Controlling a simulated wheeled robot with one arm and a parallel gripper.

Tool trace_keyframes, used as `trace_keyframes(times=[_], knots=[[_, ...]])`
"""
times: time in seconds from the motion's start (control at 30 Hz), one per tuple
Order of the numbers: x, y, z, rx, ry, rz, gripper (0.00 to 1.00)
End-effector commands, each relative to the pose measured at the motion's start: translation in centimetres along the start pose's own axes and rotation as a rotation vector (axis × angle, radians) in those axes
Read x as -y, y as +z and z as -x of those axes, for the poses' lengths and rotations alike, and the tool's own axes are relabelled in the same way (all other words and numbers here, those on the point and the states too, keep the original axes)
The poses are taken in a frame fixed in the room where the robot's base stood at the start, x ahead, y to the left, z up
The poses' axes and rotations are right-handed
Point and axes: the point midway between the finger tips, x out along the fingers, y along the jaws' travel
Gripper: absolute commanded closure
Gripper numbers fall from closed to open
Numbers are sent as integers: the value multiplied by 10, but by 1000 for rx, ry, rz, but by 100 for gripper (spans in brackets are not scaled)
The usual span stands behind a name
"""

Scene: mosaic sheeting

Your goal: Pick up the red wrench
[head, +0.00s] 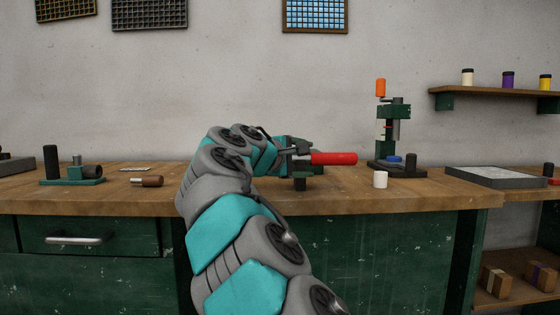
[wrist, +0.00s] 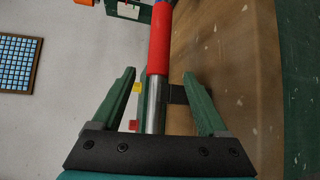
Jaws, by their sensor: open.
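The red wrench shows in the head view as a thick red handle (head: 335,158) lying level above the workbench, to the right of my gripper (head: 303,150). In the wrist view its red handle (wrist: 160,42) points away from me, and a silver shaft (wrist: 154,104) runs back between my fingers. My gripper (wrist: 159,73) is open, with one green finger on each side of the wrench and gaps visible on both sides. The far end of the shaft is hidden by the gripper's dark palm.
The wooden workbench (head: 400,200) has a dark green stand (head: 300,183) under the wrench. A wooden-handled tool (head: 147,181) and a green fixture (head: 78,175) lie left.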

Motion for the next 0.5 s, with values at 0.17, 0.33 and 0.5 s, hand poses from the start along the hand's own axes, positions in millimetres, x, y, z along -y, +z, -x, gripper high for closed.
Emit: trace_keyframes(times=[0.17,0.33,0.5], knots=[[-1,1,-18,1,-1,-2,24],[-2,3,-30,2,-1,-3,24],[-1,6,-55,2,-6,-3,24]])
